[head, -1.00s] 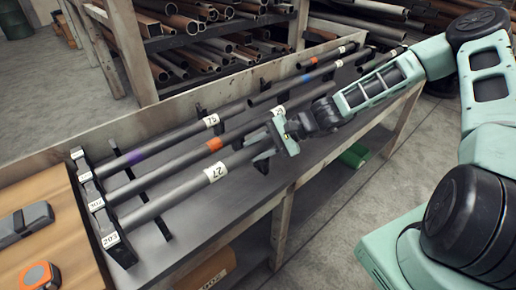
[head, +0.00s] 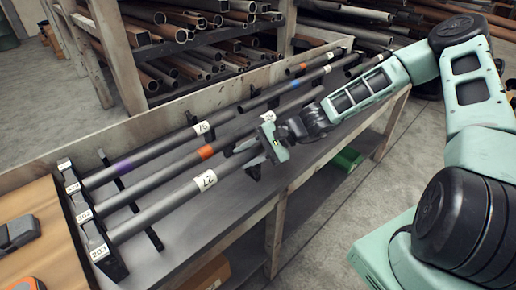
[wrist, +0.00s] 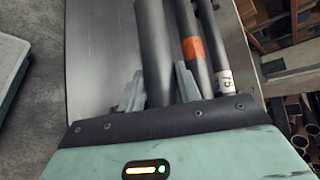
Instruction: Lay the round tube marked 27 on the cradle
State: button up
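The round tube marked 27 (head: 160,208) is a long dark grey tube with a white label, nearest the bench front in the head view. My gripper (head: 262,147) is at the tube, right of the label. In the wrist view, the two fingers (wrist: 160,88) lie close on both sides of the tube (wrist: 155,40), which fills the gap. Black support posts (head: 154,239) stand beside and under the tubes; I cannot tell which are the cradle, or whether the tube rests on them.
A tube with an orange band (head: 165,172) and a tube labelled 75 (head: 160,147) lie parallel behind, close by. A wooden ledge (head: 120,128) runs along the bench back. A rack of pipes (head: 200,55) stands beyond. The bench top is bare at the front (head: 200,232).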

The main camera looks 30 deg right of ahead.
jog(key=shift+o, duration=0.8)
jog(key=p+v, duration=0.1)
jog(key=v, duration=1.6)
jog(key=shift+d, duration=0.25)
